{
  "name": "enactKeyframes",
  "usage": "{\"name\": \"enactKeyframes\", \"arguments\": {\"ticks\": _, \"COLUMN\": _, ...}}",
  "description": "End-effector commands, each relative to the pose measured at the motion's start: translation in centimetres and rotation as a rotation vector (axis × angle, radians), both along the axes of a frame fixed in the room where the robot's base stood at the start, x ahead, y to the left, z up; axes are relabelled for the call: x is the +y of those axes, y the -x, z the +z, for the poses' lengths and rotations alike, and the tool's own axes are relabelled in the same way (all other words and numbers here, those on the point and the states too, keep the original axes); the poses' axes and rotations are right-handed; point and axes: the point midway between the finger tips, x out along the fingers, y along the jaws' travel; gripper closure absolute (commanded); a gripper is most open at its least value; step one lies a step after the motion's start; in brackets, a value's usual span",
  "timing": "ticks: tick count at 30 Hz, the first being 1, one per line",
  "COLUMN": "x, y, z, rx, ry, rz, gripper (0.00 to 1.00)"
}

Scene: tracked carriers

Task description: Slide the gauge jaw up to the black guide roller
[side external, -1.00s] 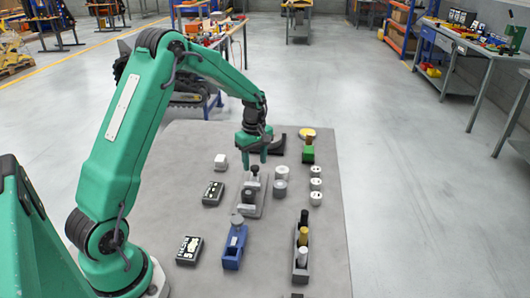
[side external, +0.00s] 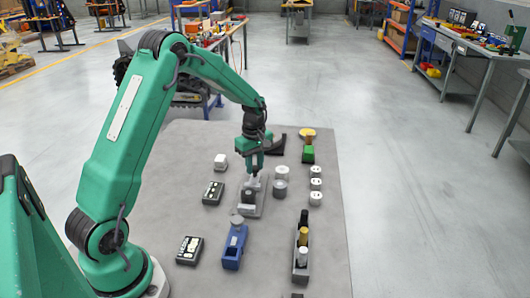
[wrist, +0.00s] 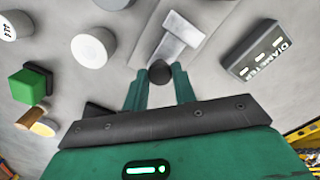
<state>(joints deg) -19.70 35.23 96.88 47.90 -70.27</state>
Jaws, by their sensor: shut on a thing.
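The gauge (side external: 262,207) is a light grey plate on the table, with a pale jaw (side external: 252,183) on its far part. A dark, roller-like piece (side external: 249,197) sits on the plate on the near side of the jaw; I take it for the black guide roller. I cannot tell whether they touch. My gripper (side external: 254,174) is low over the far end of the gauge. In the wrist view its fingers are shut on a round black knob (wrist: 160,72) at the end of the grey T-shaped jaw (wrist: 177,38). The roller is not clear there.
White and grey cylinders (side external: 280,188) stand close right of the gauge. A black box (side external: 213,193) lies to the left, a blue holder (side external: 234,247) nearer. A dark rack (side external: 302,272) holds cylinders at the front right. A green block (side external: 308,156) stands at the back.

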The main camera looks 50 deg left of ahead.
Motion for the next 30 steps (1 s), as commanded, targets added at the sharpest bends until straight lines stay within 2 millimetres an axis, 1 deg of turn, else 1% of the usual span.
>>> {"name": "enactKeyframes", "arguments": {"ticks": 9, "x": -2.1, "y": 2.0, "z": 0.1, "rx": 0.000, "ry": 0.000, "rz": 0.000, "gripper": 1.00}}
{"name": "enactKeyframes", "arguments": {"ticks": 20, "x": -2.4, "y": 2.4, "z": 0.1, "rx": 0.000, "ry": 0.000, "rz": 0.000, "gripper": 1.00}}
{"name": "enactKeyframes", "arguments": {"ticks": 21, "x": -2.4, "y": 2.4, "z": 0.1, "rx": 0.000, "ry": 0.000, "rz": 0.000, "gripper": 0.68}}
{"name": "enactKeyframes", "arguments": {"ticks": 23, "x": -2.4, "y": 2.4, "z": 0.1, "rx": 0.000, "ry": 0.000, "rz": 0.000, "gripper": 0.56}}
{"name": "enactKeyframes", "arguments": {"ticks": 24, "x": -2.3, "y": 2.4, "z": 0.1, "rx": 0.000, "ry": 0.000, "rz": 0.000, "gripper": 0.52}}
{"name": "enactKeyframes", "arguments": {"ticks": 30, "x": -2.3, "y": 2.4, "z": 0.0, "rx": 0.000, "ry": 0.000, "rz": 0.000, "gripper": 0.52}}
